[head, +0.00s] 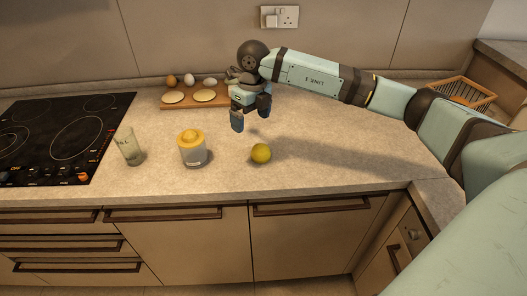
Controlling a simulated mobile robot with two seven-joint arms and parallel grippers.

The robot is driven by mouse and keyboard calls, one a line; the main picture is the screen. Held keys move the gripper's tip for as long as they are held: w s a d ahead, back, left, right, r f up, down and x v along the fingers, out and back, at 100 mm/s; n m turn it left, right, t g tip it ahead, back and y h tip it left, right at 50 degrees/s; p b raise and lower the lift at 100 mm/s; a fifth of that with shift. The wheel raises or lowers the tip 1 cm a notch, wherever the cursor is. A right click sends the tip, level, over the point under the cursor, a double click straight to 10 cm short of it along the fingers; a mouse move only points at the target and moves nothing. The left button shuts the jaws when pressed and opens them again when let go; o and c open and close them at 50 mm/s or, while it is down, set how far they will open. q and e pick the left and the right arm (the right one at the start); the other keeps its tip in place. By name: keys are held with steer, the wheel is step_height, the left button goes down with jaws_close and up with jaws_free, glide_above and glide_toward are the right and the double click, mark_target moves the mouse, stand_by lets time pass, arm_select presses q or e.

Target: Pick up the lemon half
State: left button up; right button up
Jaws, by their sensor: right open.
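A yellow lemon half (261,153) rests on the worktop, right of the middle, its round skin side showing; its cut face is not visible. My right gripper (250,119) hangs above the worktop behind and slightly left of the lemon half. Its two dark fingers are spread apart, pointing down, with nothing between them. It does not touch the lemon half. My left gripper is not in view.
A juicer with a yellow top (192,150) stands left of the lemon half, with a glass (129,147) beyond it. A wooden board (190,101) with eggs and pale rounds lies behind. A black hob (62,140) is at left. The worktop (330,160) is clear at right.

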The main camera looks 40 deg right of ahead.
mark_target(259, 146)
steer(key=shift+h, duration=0.5)
steer(key=f, duration=0.2)
steer(key=d+f, duration=0.1)
steer(key=f, duration=0.2)
steer(key=d+f, duration=0.1)
steer(key=f, duration=0.1)
steer(key=shift+w+d+f, duration=0.2)
steer(key=shift+w, duration=0.05)
steer(key=shift+s+f+p, duration=0.15)
steer(key=shift+f+p, duration=0.15)
steer(key=shift+f, duration=1.05)
steer(key=shift+s+f+p, duration=0.15)
steer(key=shift+f+p, duration=0.15)
steer(key=shift+f, duration=1)
steer(key=c, duration=1)
steer(key=shift+r, duration=0.15)
step_height(259, 146, up, 20)
steer(key=shift+f+b, duration=0.1)
steer(key=shift+b, duration=0.45)
